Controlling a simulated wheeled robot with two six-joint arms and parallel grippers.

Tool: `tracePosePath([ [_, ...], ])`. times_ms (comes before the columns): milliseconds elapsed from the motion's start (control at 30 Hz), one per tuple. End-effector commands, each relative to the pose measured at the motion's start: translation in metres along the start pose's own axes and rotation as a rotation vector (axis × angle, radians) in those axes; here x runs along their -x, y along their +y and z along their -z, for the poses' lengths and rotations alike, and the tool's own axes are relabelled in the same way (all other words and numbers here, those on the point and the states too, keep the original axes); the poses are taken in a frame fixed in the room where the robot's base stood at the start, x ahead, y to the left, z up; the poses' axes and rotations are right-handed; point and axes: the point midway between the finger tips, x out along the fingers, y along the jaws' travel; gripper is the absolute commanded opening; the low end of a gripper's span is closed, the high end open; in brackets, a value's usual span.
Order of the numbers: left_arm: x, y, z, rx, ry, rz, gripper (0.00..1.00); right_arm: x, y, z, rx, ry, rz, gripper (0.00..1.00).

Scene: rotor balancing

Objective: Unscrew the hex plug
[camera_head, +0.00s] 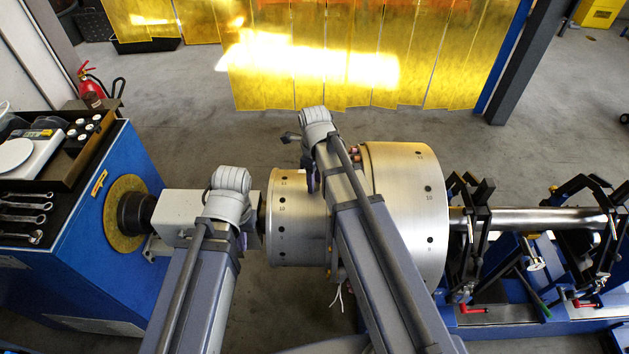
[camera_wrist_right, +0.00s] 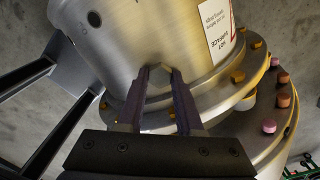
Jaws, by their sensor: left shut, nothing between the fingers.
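The rotor has a silver drum (camera_head: 295,215) and a larger disc (camera_head: 405,200) in the head view. In the right wrist view, a small pale, faceted piece that looks like the hex plug (camera_wrist_right: 159,69) sits at the drum's surface (camera_wrist_right: 130,40). My right gripper (camera_wrist_right: 161,74) has its two purple fingers on either side of it; whether they grip it or leave a small gap, I cannot tell. In the head view the right fingers (camera_head: 311,180) are partly hidden by the arm. My left gripper (camera_head: 243,240) is shut and empty, left of the drum.
A blue headstock cabinet (camera_head: 130,170) with a tool tray (camera_head: 75,150) stands at left. Black clamps (camera_head: 470,240) hold the shaft (camera_head: 520,220) at right. Yellow curtains (camera_head: 350,60) hang behind. In the right wrist view, coloured plugs (camera_wrist_right: 269,126) and a warning label (camera_wrist_right: 217,27) are near the fingers.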

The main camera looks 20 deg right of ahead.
Motion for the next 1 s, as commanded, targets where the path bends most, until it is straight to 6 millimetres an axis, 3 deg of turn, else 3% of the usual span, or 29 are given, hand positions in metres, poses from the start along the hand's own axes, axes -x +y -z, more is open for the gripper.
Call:
tracePosePath([
  [33,0.0000,0.0000,0.0000,0.000,0.000,0.000,0.00,0.0000,0.0000,0.0000,0.000,0.000,0.000,0.28],
  [300,-0.0001,0.0000,0.0000,0.000,0.000,0.000,0.00,-0.0001,0.0000,0.0000,0.000,0.000,0.000,0.00],
  [567,0.0000,0.0000,0.0000,0.000,0.000,0.000,0.00,0.0000,0.0000,0.0000,0.021,0.000,0.000,0.00],
  [1000,0.0006,0.0000,0.0000,0.000,0.000,0.000,0.00,0.0006,0.0000,0.0000,0.608,0.000,0.000,0.00],
])
